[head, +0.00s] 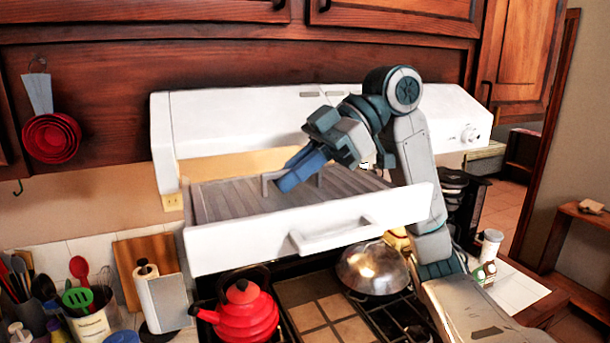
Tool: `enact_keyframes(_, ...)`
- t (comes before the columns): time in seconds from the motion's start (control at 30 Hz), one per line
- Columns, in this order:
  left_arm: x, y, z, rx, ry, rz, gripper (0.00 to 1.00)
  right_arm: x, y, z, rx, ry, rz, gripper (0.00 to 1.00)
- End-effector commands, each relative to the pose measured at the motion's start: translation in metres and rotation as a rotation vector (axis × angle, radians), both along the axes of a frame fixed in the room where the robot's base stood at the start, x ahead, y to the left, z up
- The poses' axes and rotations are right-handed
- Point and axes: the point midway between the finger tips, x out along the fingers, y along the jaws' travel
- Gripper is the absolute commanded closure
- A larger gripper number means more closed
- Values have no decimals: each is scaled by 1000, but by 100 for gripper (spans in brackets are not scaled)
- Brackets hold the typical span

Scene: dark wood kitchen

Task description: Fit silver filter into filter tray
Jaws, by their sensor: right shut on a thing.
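The silver filter (228,202) is a flat, ribbed grey panel with a raised handle on top. It lies level within the white filter tray (235,246), which is pulled out from under the white range hood. The tray's front wall hides the filter's near lower edge, so I cannot tell whether it rests fully on the bottom. My right gripper (284,184) reaches in from the right and points down and left. Its blue fingers are shut on the filter's handle. My left gripper is not in view.
The range hood (225,125) is behind the tray, below wooden cabinets. On the stove below are a red kettle (244,312) and a domed metal pan (372,268). A paper towel roll (165,298) and utensils stand at the lower left. Red measuring cups (51,137) hang at the left.

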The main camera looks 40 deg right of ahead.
Motion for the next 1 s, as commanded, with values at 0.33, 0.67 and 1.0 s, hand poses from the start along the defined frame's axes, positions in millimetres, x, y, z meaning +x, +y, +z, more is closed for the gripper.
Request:
enact_keyframes(0.33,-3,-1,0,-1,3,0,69,1,3,-6,0,-2,5,100)
enact_keyframes(0.67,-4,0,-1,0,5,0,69,1,2,-7,0,-1,4,69)
enact_keyframes(1.0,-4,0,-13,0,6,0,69,-2,-13,2,-1,-3,1,69)
